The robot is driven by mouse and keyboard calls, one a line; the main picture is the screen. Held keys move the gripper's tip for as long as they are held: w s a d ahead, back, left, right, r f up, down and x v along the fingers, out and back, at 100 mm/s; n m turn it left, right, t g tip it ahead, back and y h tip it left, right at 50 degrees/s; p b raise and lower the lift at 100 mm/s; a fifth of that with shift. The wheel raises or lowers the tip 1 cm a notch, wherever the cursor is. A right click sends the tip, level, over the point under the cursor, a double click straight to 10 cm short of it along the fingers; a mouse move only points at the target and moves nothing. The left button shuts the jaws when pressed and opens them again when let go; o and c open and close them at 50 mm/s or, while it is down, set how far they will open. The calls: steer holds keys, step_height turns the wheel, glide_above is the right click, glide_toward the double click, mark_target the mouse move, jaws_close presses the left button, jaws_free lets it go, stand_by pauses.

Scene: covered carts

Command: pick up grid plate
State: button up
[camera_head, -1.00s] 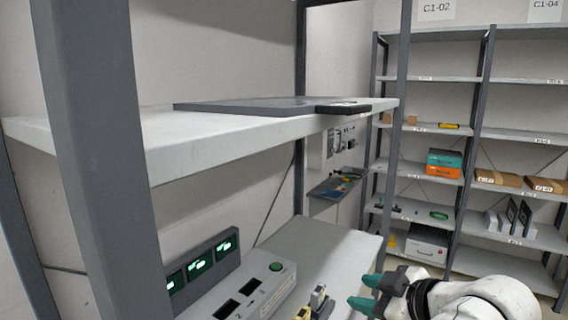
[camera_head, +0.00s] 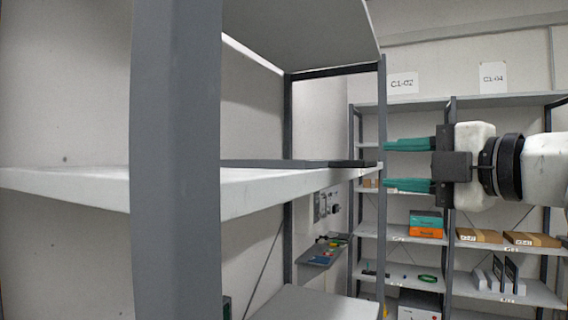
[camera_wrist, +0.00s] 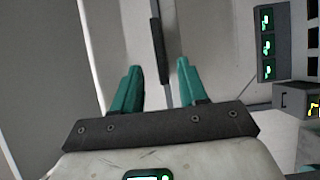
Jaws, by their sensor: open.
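A thin, flat dark grey plate, which looks like the grid plate (camera_head: 270,163), lies on the white shelf (camera_head: 270,182), seen almost edge-on in the head view. Its near right end has a black part (camera_head: 350,164) close to the right shelf post. My gripper (camera_head: 388,165) is open and empty, with its teal fingers pointing left toward that end at about the same height. In the wrist view, a dark narrow strip (camera_wrist: 156,45), apparently the plate's end, lies ahead and in line with the gap between the fingertips (camera_wrist: 158,67). The plate's top surface is hardly visible.
A thick grey post (camera_head: 175,160) stands in front at left, and a thinner post (camera_head: 382,100) rises beside the plate's end. Another shelf board (camera_head: 310,30) hangs above. Racks with boxes (camera_head: 425,225) stand behind.

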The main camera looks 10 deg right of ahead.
mark_target(371, 164)
steer(key=p+x, duration=0.2)
steer(key=x, duration=0.6)
steer(key=shift+w+d+p, duration=0.15)
steer(key=shift+p, duration=0.25)
steer(key=shift+f, duration=0.1)
jaws_close()
